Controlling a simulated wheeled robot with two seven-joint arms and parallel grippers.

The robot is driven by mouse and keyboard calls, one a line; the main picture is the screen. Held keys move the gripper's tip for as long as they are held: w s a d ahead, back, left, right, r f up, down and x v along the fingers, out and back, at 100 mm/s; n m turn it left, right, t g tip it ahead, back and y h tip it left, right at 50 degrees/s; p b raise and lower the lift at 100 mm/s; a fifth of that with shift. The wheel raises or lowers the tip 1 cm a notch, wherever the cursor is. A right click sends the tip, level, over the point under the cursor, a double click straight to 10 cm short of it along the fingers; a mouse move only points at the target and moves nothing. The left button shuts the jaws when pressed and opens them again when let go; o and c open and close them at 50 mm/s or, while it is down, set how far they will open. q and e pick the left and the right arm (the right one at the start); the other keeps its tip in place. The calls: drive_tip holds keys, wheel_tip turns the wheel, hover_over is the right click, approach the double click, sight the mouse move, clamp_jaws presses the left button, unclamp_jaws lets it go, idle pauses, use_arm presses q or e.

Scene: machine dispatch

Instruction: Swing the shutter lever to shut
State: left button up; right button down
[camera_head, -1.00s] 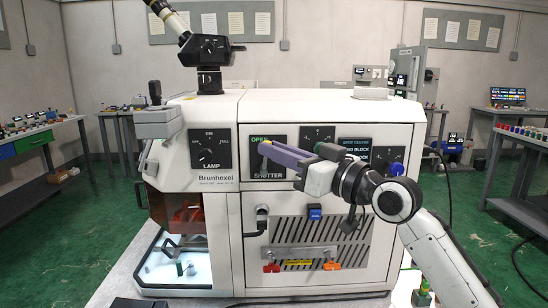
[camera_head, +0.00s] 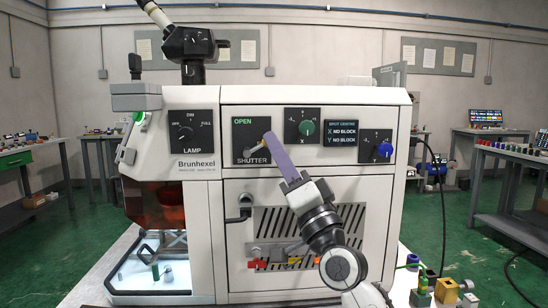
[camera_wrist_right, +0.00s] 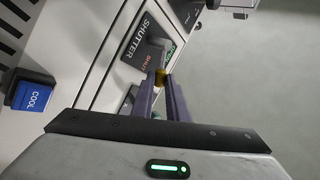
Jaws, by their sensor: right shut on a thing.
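The shutter panel (camera_head: 241,133) is a black plate on the machine's front, with OPEN in green at its top left and SHUTTER along its bottom. My right gripper (camera_head: 268,138) reaches up to the panel's right side, its purple fingers hiding part of it. The short grey shutter lever (camera_head: 252,150) slants up to the right from the lower middle of the panel towards the fingertips. In the right wrist view the fingers (camera_wrist_right: 160,84) are shut on the lever's yellowish end (camera_wrist_right: 160,75), beside the SHUT label. My left gripper is out of view.
The lamp dial (camera_head: 186,133) is left of the shutter panel, and a green knob (camera_head: 306,128) and blue knob (camera_head: 384,150) are to its right. A blue COOL button (camera_wrist_right: 33,97) shows in the right wrist view. Small coloured blocks (camera_head: 446,290) sit at lower right.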

drive_tip(key=shift+f+m+t+h+b, duration=0.35)
drive_tip(key=shift+m+t+h, duration=0.2)
drive_tip(key=shift+m+h, duration=0.7)
drive_tip(key=shift+f+m+t+h+b, duration=0.35)
drive_tip(key=shift+m+t+h, duration=0.45)
drive_tip(key=shift+m, duration=0.75)
drive_tip(key=shift+f+m+t+h+b, duration=0.35)
drive_tip(key=shift+m+h, duration=0.9)
drive_tip(key=shift+m, duration=0.15)
drive_tip(key=c, duration=1.7)
unclamp_jaws()
drive_tip(key=b+v, duration=0.1)
drive_tip(key=v, duration=0.9)
drive_tip(key=shift+s+f, duration=0.1)
drive_tip(key=shift+f, duration=0.05)
